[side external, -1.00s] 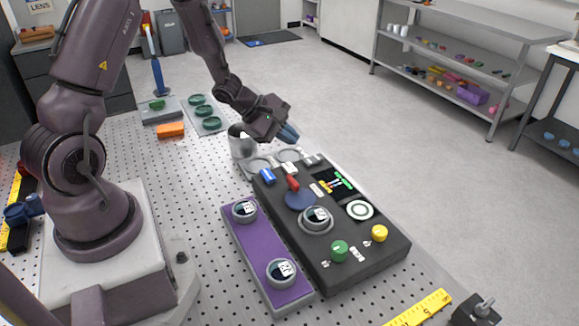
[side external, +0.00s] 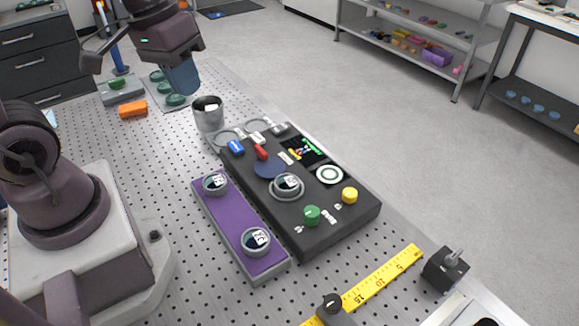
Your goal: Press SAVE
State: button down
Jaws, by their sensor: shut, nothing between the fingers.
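The black console (side external: 345,222) lies on the perforated table. It carries a blue button (side external: 236,147), a red lever or button (side external: 261,152), a green knob (side external: 312,215) and a yellow button (side external: 349,195). Small labels sit beside them, too small to read, so I cannot tell which one is SAVE. A small lit screen (side external: 305,149) is near the far edge. My gripper (side external: 183,80), with blue fingers, is shut and empty. It hangs above the table, up and left of the console, touching no control.
A metal cup (side external: 208,115) stands at the console's far left corner. A yellow ruler (side external: 385,277) is in front.

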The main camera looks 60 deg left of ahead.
jog(key=s+d+r+m+t+y, duration=0.1)
jog(key=s+d+r+m+t, duration=0.1)
jog(key=r, duration=0.4)
jog(key=shift+s+r+m+t, duration=0.2)
jog(key=shift+s+m+t, duration=0.3)
jog(key=shift+m+t, duration=0.25)
dwell(0.9)
